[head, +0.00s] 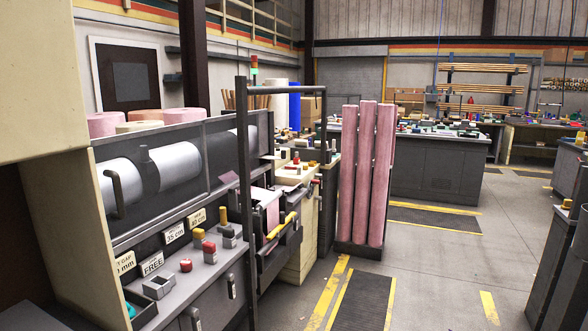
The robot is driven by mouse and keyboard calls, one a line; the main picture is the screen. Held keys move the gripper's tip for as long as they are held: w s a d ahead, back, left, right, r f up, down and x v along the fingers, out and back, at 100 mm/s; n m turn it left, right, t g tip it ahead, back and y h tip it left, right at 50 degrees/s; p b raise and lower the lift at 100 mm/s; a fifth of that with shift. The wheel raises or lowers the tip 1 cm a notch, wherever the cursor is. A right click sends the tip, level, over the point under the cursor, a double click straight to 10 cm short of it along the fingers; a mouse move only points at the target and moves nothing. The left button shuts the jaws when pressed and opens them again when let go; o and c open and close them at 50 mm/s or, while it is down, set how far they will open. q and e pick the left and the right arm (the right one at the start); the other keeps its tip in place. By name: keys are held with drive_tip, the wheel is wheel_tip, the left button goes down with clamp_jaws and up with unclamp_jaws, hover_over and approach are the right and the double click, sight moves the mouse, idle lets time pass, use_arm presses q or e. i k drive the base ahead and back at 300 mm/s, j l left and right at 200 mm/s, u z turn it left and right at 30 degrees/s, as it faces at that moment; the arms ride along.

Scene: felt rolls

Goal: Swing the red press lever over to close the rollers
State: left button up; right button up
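The machine with white rollers (175,166) stands at the left, its rollers behind a dark frame. No part is clearly recognizable as the red press lever. A small red handle-like part (316,182) shows further back, beside the cream cabinet; I cannot tell which, if any, is the lever. Whether the rollers touch is too hard to tell. Neither of my grippers is in view.
A dark upright post frame (245,180) stands beside the machine. Tall pink felt rolls (365,175) stand in a rack in the middle. A grey workbench (432,168) is behind them. The floor (440,270) at the right of the rack is largely clear, with yellow-edged mats.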

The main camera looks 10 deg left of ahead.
sight(292, 167)
drive_tip(key=i+z, duration=0.35)
drive_tip(key=i, duration=2.85)
